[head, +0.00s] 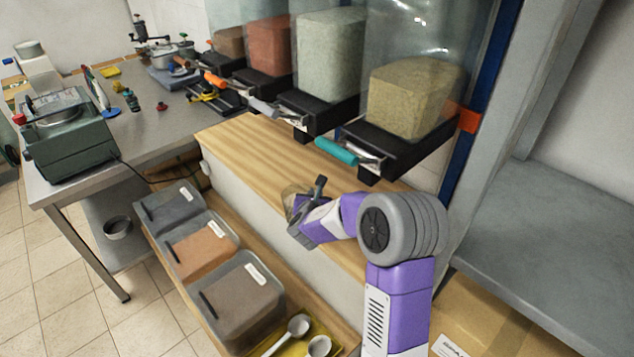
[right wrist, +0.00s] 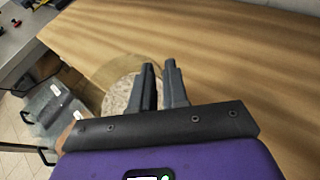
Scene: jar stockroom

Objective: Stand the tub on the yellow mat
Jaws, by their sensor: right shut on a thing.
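My right gripper (head: 304,209) is over the wooden counter, shut on a small clear tub (head: 289,196). In the right wrist view the tub (right wrist: 120,92) shows pale speckled contents, and the fingers (right wrist: 161,85) are at its right side. The gripper hides part of it, and I cannot tell whether its base touches the wood. A small flat yellow patch, perhaps the yellow mat (head: 108,72), lies at the back of the steel table, far left. Another yellow surface (head: 334,348) lies under scoops at the bottom edge. My left gripper is not in view.
Large dispensers (head: 330,55) with coloured handles stand behind the wooden counter (head: 245,145). Lidded bins (head: 240,295) sit on a lower shelf. A green scale (head: 65,130) and small items stand on the steel table (head: 160,125). A grey shelf (head: 560,220) is at right.

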